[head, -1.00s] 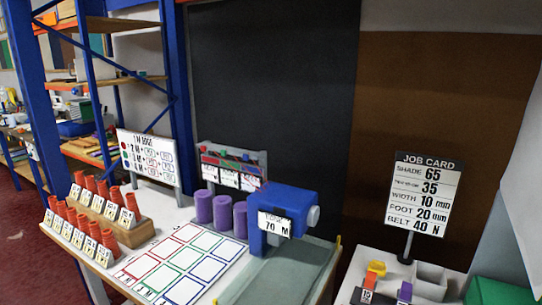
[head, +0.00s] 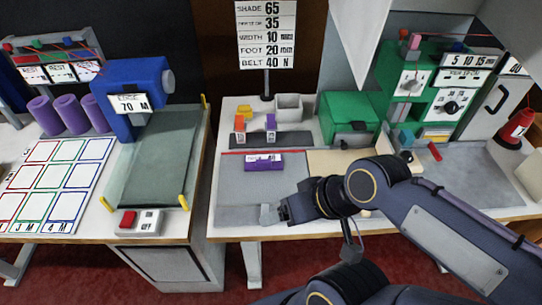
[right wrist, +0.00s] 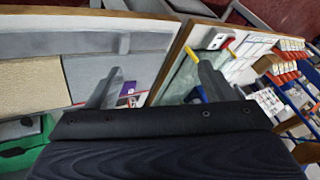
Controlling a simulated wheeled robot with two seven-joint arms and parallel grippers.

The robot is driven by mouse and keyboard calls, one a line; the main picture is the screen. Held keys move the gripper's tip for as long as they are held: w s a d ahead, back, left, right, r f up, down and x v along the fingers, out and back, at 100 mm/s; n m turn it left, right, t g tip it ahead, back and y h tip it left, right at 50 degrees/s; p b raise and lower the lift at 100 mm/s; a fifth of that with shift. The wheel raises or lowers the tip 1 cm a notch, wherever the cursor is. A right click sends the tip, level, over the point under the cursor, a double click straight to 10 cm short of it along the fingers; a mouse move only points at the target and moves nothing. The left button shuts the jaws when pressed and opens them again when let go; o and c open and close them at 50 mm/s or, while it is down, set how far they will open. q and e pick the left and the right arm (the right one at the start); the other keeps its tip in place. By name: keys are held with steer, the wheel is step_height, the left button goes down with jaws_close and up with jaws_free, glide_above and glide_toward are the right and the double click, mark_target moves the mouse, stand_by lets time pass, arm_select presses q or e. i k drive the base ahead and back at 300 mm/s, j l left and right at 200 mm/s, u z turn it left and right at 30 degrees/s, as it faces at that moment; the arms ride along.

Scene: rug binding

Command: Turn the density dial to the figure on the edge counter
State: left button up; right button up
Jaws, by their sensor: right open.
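The edge counter is a blue unit (head: 128,85) on the left table, with a white label (head: 130,103) reading 70 M. A round black dial (head: 451,107) sits on the green machine (head: 433,75) at the right; a second white plate with a small dial (head: 412,83) is to its left. I cannot read which one is marked density. My right gripper (head: 275,212) is open and empty over the front left of the right table, far from both dials. The right wrist view shows its two spread fingers (right wrist: 160,85) with nothing between them. My left gripper is not in view.
The job card (head: 266,35) stands behind the right table. A purple block (head: 263,162), a green box (head: 347,118) and a grey bin (head: 289,107) are on that table. A red cone (head: 516,127) is at far right. A gap separates the tables.

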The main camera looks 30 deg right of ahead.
mark_target(451, 107)
steer(key=z, duration=1.9)
